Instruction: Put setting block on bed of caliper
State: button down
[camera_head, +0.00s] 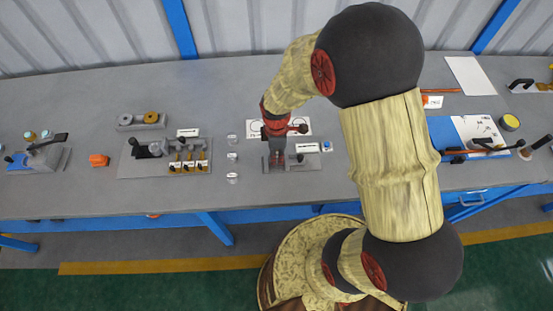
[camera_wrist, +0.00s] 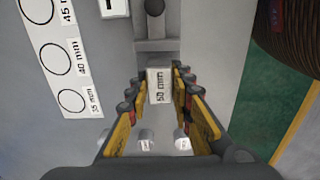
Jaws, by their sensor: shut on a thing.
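My gripper (camera_wrist: 160,92) is shut on the setting block (camera_wrist: 160,86), a pale block marked "50 mm" that sits between its two fingertips. In the head view, my gripper (camera_head: 277,160) points down at the left part of the caliper (camera_head: 305,162), a grey device on the bench; the block cannot be made out there. In the wrist view, part of the grey caliper (camera_wrist: 155,46) lies just above the block, with a dark round knob at the top. I cannot tell whether the block touches the caliper's bed, as the block hides the spot below it.
Small silver cylinders (camera_head: 232,157) stand on the bench left of the caliper. A white card with circles marked in millimetres (camera_wrist: 62,62) lies behind. A grey fixture (camera_head: 135,165) stands further left, and the bench's front edge (camera_head: 100,212) is near.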

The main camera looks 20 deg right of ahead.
jog(key=shift+w+f+b, duration=0.15)
jog(key=shift+f+b, duration=0.2)
jog(key=shift+f, duration=1.35)
jog(key=shift+f, duration=0.1)
jog(key=c, duration=1.7)
grip_release()
jog(key=shift+o, duration=0.6)
